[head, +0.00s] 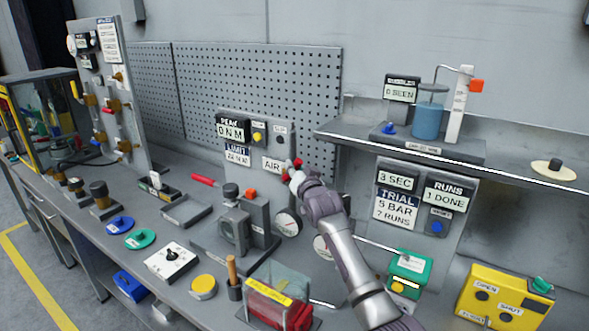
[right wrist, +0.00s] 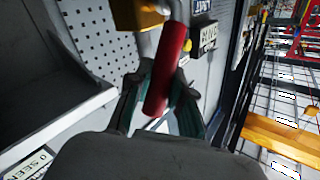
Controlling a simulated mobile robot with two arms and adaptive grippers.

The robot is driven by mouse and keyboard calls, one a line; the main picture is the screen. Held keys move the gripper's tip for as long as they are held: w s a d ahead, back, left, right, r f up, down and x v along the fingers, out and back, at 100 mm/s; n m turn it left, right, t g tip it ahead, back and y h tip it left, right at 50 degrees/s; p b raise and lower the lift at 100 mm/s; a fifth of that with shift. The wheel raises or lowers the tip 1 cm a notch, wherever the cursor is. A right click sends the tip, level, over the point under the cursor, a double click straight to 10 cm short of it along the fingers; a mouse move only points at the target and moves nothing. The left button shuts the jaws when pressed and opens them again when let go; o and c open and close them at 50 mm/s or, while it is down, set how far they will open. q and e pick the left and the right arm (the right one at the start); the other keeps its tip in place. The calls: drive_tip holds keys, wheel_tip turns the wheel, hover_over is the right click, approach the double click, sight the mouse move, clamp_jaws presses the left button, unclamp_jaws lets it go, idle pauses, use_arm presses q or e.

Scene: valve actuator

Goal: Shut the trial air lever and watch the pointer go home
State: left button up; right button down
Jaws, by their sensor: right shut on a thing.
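The air lever is a red handle (right wrist: 172,72), seen large in the right wrist view between my right gripper's fingers (right wrist: 165,105). In the head view a small red end (head: 298,162) of it shows next to the AIR label (head: 273,165), on the panel against the pegboard. My right gripper (head: 293,174) is shut on the handle, and my arm covers part of the panel's lower right. A round gauge (head: 287,222) stands below; its pointer is too small to read. A second gauge (head: 323,247) is partly behind my arm. My left gripper is not in view.
The panel reads PEAK 0 NM (head: 231,132). A trial panel (head: 397,205) reads 3 SEC, 5 BAR and 1 DONE. A shelf (head: 350,137) with a blue beaker (head: 427,122) juts out at right. A grey actuator (head: 234,228) and a clear-lidded red box (head: 277,305) stand in front.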

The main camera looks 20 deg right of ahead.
drive_tip(key=shift+s+d+f+m+t+h+b, duration=0.4)
drive_tip(key=shift+f+m+t+b, duration=0.45)
drive_tip(key=shift+b, duration=1.75)
drive_tip(key=shift+s+d+f+m+t+h+b, duration=0.4)
drive_tip(key=shift+m+t+b, duration=0.65)
drive_tip(key=shift+b, duration=1.6)
drive_tip(key=shift+s+d+f+m+t+h+b, duration=0.15)
drive_tip(key=shift+s+f+m+t+h+b, duration=0.55)
drive_tip(key=shift+b, duration=1.9)
drive_tip(key=shift+w+f+m, duration=0.1)
drive_tip(key=shift+w+m, duration=0.15)
drive_tip(key=shift+m, duration=0.15)
drive_tip(key=c, duration=1)
unclamp_jaws()
drive_tip(key=shift+y, duration=0.4)
drive_tip(key=v, duration=0.7)
drive_tip(key=shift+s+f, duration=0.1)
drive_tip(key=shift+s, duration=0.15)
